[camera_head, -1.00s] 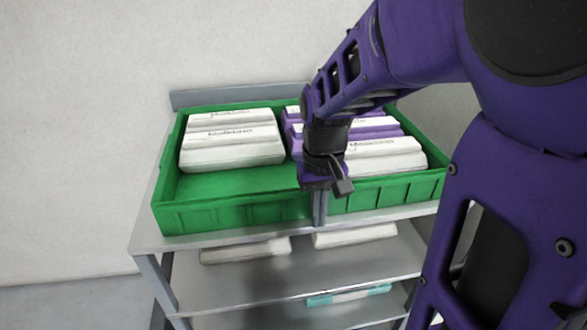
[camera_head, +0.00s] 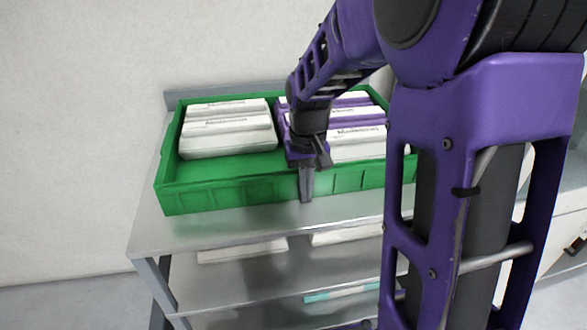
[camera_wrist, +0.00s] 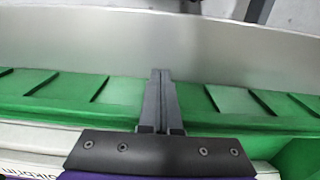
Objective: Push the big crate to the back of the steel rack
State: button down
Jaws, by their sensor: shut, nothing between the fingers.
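The big green crate (camera_head: 235,193) sits on the top shelf of the steel rack (camera_head: 205,232). It holds white and purple egg cartons. My gripper (camera_head: 306,198) is at the middle of the crate's front wall, with its fingers pointing down. In the wrist view my gripper (camera_wrist: 161,75) shows its two fingers together, over the front wall of the green crate (camera_wrist: 62,95). They look close against the wall; whether they touch it cannot be told. My arm hides the crate's right end in the head view.
A raised lip (camera_head: 222,88) runs along the back of the top shelf, just behind the crate. A strip of bare shelf lies in front of the crate. Lower shelves hold white cartons (camera_head: 243,251) and a teal-edged one (camera_head: 338,293).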

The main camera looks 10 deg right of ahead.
jog(key=w+p, duration=0.3)
jog(key=w, duration=0.7)
jog(key=shift+r, duration=0.1)
jog(key=shift+s, duration=0.1)
